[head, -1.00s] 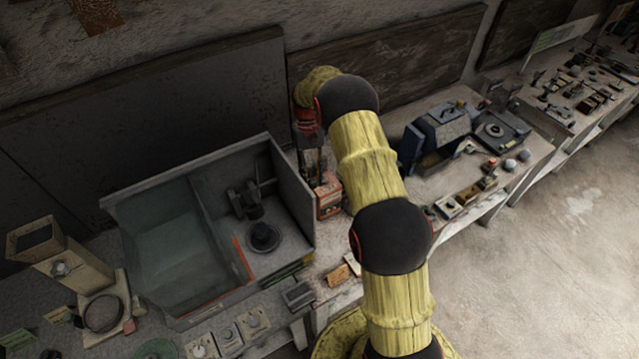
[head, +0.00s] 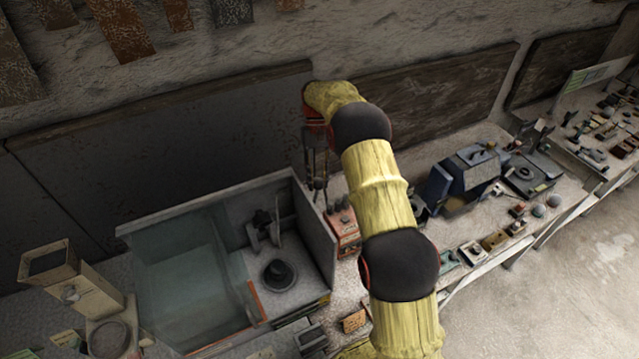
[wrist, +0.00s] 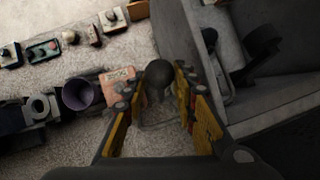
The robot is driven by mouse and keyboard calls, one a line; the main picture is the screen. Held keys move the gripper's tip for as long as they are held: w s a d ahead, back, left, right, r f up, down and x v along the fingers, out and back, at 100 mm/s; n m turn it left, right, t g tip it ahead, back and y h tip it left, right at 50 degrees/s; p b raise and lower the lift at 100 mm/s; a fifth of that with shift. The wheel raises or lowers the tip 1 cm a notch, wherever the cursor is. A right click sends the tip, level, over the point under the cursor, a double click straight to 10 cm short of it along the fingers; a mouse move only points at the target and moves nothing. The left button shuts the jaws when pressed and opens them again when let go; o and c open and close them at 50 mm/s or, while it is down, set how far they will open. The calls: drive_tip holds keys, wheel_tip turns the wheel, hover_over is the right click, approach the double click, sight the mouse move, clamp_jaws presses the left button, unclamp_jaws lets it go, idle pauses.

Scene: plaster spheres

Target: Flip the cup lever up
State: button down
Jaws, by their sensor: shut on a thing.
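My gripper (head: 318,202) is beside the right wall of the open-topped grey box (head: 232,208), above the bench. In the wrist view its yellow-padded fingers (wrist: 158,100) are shut on a dark grey ball (wrist: 158,75) at their tips. What is under the ball is hidden. Inside the box stand a black bracket with an upright piece (head: 263,230) and a round black cup-like part (head: 279,276). The bracket also shows as a dark shape in the wrist view (wrist: 262,42). I cannot tell for sure which part is the cup lever.
An orange-red control box (head: 344,232) stands right of the grey box, close to my gripper. A blue machine (head: 465,178) and small items stand further right. A cream stand (head: 75,285) is at left. A dark board and wall rise behind the bench.

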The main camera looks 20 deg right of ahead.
drive_tip(key=shift+w+a+f, duration=0.1)
drive_tip(key=shift+w, duration=0.2)
drive_tip(key=c, duration=1.9)
unclamp_jaws()
drive_tip(key=shift+w, duration=0.1)
drive_tip(key=shift+o, duration=1.3)
drive_tip(key=shift+w, duration=0.3)
drive_tip(key=shift+o, duration=1.1)
drive_tip(key=shift+s, duration=0.25)
drive_tip(key=shift+w, duration=0.1)
drive_tip(key=v, duration=1.2)
